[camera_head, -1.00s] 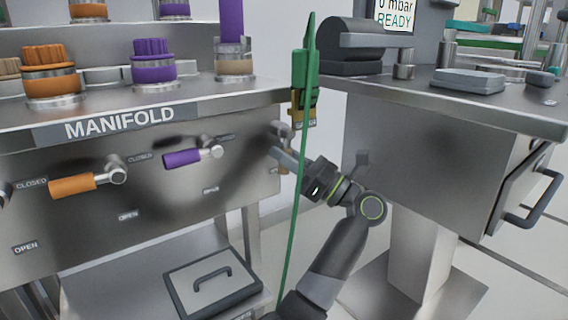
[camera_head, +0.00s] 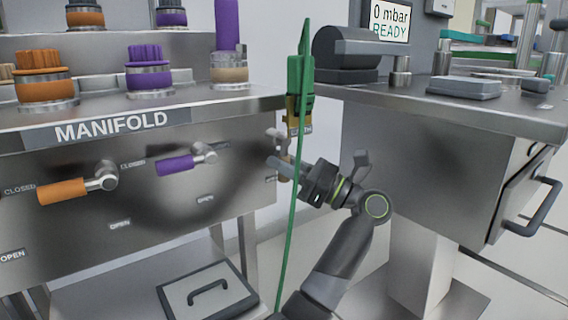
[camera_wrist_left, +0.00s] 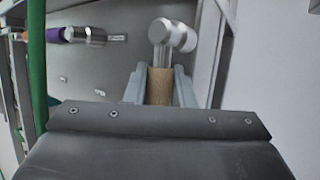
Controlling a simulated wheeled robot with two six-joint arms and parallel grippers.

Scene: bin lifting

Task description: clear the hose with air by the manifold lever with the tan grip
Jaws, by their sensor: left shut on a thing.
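The manifold (camera_head: 230,115) is a steel bench front with a row of levers. The lever with the tan grip (camera_wrist_left: 160,86) is at its right end and shows in the left wrist view below a metal pivot (camera_wrist_left: 175,35). In the head view its pivot (camera_head: 278,136) is visible and the lever points roughly downward, partly hidden by my fingers. My left gripper (camera_head: 284,169) is shut on the tan grip, one finger on each side. A display (camera_head: 390,20) reads 0 mbar READY. My right gripper is out of view.
An orange lever (camera_head: 62,191) and a purple lever (camera_head: 175,165) lie sideways near CLOSED labels. A thin green upright strip (camera_head: 297,180) passes in front of the manifold's right end. A second steel bench (camera_head: 430,160) stands at right. A lidded box (camera_head: 200,296) is below.

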